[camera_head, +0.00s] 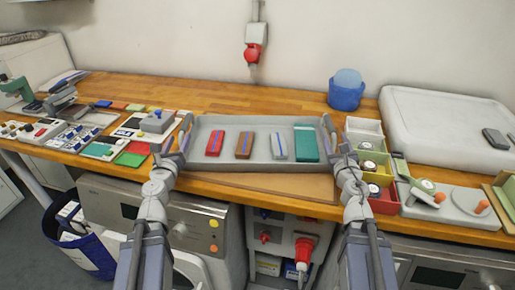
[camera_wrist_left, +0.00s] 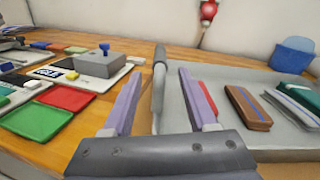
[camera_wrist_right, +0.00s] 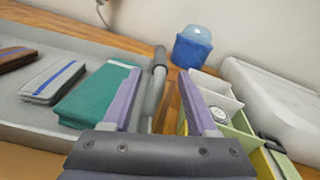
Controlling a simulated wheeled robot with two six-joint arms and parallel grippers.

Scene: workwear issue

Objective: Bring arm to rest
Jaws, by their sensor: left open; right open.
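My left gripper (camera_head: 176,148) is at the left end of a grey tray (camera_head: 262,172). In the left wrist view my left gripper (camera_wrist_left: 157,100) is open, with its fingers on either side of the tray's left handle (camera_wrist_left: 160,80). My right gripper (camera_head: 342,150) is at the tray's right end. In the right wrist view my right gripper (camera_wrist_right: 163,102) is open, with its fingers on either side of the right handle (camera_wrist_right: 155,88). I cannot tell whether the fingers touch the handles. The tray rests on the wooden bench and holds folded red (camera_head: 215,144), brown (camera_head: 244,145), grey (camera_head: 278,146) and green (camera_head: 305,144) items.
Colored bins (camera_head: 380,196) stand close to the right gripper. Devices and colored pads (camera_head: 130,159) lie left of the tray. A blue tub (camera_head: 346,92) stands behind, near a large white case (camera_head: 440,125). The wooden bench (camera_head: 200,96) behind the tray is clear.

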